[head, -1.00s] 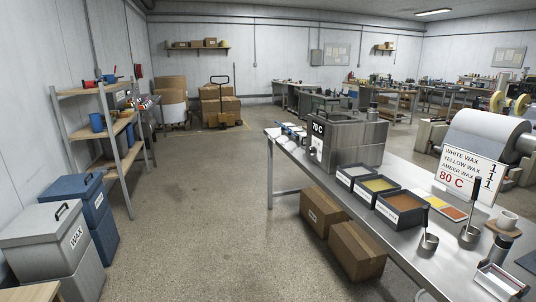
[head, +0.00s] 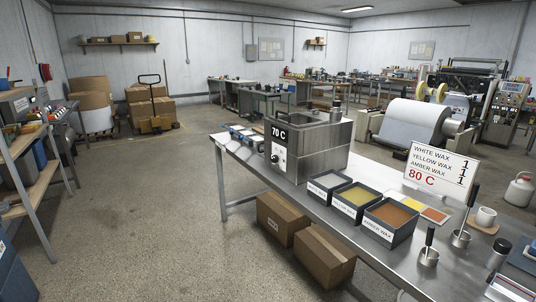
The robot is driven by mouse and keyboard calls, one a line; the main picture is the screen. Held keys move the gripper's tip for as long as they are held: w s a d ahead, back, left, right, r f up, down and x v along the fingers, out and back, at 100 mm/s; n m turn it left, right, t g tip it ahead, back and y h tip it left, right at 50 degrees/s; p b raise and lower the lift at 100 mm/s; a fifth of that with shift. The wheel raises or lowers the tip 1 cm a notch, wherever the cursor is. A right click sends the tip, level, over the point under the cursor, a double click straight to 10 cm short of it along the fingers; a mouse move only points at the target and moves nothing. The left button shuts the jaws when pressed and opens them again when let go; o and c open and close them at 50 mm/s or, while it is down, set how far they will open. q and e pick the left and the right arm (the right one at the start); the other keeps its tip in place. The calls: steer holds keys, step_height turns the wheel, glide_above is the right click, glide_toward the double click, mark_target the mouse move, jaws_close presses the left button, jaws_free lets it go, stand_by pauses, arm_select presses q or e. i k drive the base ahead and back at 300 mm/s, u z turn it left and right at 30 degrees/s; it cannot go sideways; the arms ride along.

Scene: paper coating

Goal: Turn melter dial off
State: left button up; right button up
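The melter (head: 318,142) is a steel box standing on the far half of the steel bench (head: 297,202). Its display (head: 280,131) reads 70 C. A white control panel (head: 278,157) with a dark dial (head: 275,159) is on its front left face, below the display. The dial is too small to tell its setting. Neither of my grippers is in view.
Trays of white (head: 327,185), yellow (head: 356,199) and amber wax (head: 391,221) stand in front of the melter. A sign (head: 440,169) reads 80 C. Ladles (head: 460,233) stand at the right. Boxes (head: 325,255) sit under the bench. The floor left of the bench is clear.

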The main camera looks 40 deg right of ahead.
mark_target(275, 159)
steer(key=z, duration=0.4)
steer(key=i, duration=1.1)
steer(key=z, duration=1.4)
steer(key=i, duration=0.7)
steer(key=z, duration=0.7)
